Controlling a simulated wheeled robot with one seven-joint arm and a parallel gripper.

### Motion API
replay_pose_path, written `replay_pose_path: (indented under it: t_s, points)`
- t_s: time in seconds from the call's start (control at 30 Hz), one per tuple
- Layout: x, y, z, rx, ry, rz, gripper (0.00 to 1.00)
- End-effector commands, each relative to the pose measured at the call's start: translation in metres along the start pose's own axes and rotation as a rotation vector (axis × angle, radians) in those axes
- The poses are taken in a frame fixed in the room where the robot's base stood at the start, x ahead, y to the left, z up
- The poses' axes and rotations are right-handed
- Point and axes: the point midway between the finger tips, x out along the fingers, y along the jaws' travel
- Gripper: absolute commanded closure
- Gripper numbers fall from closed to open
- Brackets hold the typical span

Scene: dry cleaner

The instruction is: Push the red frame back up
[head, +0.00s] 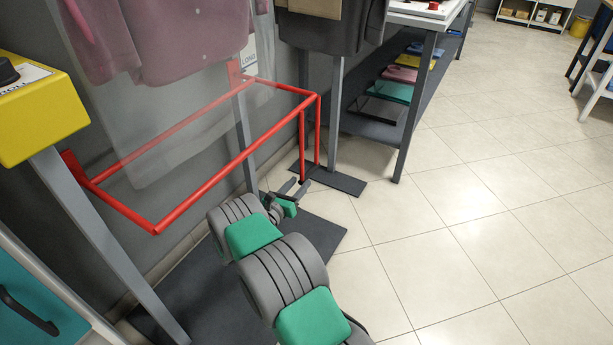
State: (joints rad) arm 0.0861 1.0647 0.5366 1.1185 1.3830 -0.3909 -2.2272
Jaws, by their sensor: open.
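The red frame (235,165) is a tubular bar structure in the head view, left of centre. It stands out roughly level from the grey posts, its front left corner toward me. At its right end, two short red bars hang down. My gripper (294,187) is low, below and beside the frame's right part, close to the hanging bars. Its fingers are apart with nothing seen between them. Whether it touches the frame, I cannot tell.
A yellow box with a black knob (35,105) tops a post at left. Hanging garments (165,40) in clear plastic reach down over the frame. A table (425,18) stands behind, over a shelf of folded cloths (390,90). The tiled floor (480,200) at right is clear.

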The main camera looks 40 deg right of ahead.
Motion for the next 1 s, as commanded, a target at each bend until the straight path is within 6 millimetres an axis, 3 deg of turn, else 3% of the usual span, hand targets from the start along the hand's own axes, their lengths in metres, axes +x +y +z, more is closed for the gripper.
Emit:
replay_pose_path:
  t_s: [0.2, 0.4, 0.67, 1.0]
  points:
    - [0.041, -0.001, -0.002, 0.004, -0.002, -0.003, 0.59]
    - [0.067, -0.001, 0.000, 0.002, -0.001, -0.002, 0.59]
    - [0.071, -0.002, 0.002, 0.001, -0.001, -0.003, 0.59]
    - [0.071, -0.002, 0.001, 0.000, -0.001, -0.004, 0.86]
